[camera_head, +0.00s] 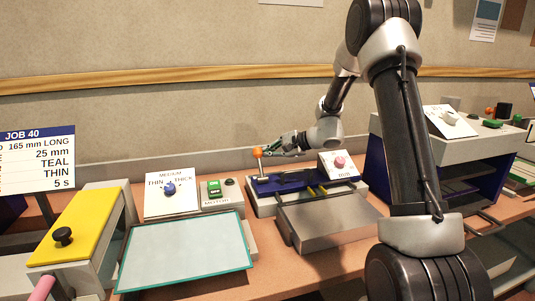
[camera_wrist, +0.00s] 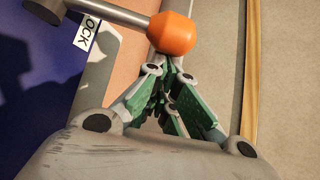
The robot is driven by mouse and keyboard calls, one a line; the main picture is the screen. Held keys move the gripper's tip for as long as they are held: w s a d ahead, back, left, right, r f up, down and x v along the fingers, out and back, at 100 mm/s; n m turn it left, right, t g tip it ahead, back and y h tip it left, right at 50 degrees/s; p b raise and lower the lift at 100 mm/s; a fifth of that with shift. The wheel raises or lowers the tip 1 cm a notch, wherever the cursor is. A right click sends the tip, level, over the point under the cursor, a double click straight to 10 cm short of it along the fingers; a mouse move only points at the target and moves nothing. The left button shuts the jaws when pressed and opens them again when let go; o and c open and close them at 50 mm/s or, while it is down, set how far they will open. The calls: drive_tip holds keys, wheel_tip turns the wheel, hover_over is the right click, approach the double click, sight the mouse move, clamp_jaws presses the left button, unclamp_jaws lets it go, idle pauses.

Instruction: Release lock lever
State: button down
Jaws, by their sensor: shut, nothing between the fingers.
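The lock lever has an orange knob (camera_head: 257,152) on a short metal rod and rises from the back left of the blue and grey machine (camera_head: 262,188). In the wrist view the orange knob (camera_wrist: 172,34) is at the top centre, and its grey rod (camera_wrist: 122,12) runs off to the upper left past a partly visible label ending in "OCK" (camera_wrist: 87,32). My gripper (camera_head: 270,150) is shut and empty, just right of the knob. In the wrist view the green-padded fingertips (camera_wrist: 172,66) come together right by the knob; I cannot tell whether they touch it.
A panel with a pink knob (camera_head: 340,162) stands right of the lever. A grey tray (camera_head: 330,221) is in front. To the left are a thin/thick dial panel (camera_head: 160,205), a motor switch box (camera_head: 216,198), a pale glass plate (camera_head: 185,254) and a yellow-topped unit (camera_head: 85,222).

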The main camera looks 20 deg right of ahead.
drive_tip(key=shift+s+r, duration=0.2)
drive_tip(key=shift+r, duration=0.05)
drive_tip(key=shift+s+r+n+t, duration=0.15)
drive_tip(key=shift+n+t, duration=0.15)
drive_tip(key=shift+t, duration=0.1)
drive_tip(key=s+r+n+t+y, duration=0.1)
drive_tip(key=s+r+n+t, duration=0.1)
drive_tip(key=s, duration=0.3)
drive_tip(key=shift+s+r+n+t+y, duration=0.3)
drive_tip(key=shift+r+t+y, duration=0.1)
drive_tip(key=shift+r+t, duration=0.15)
idle(0.5)
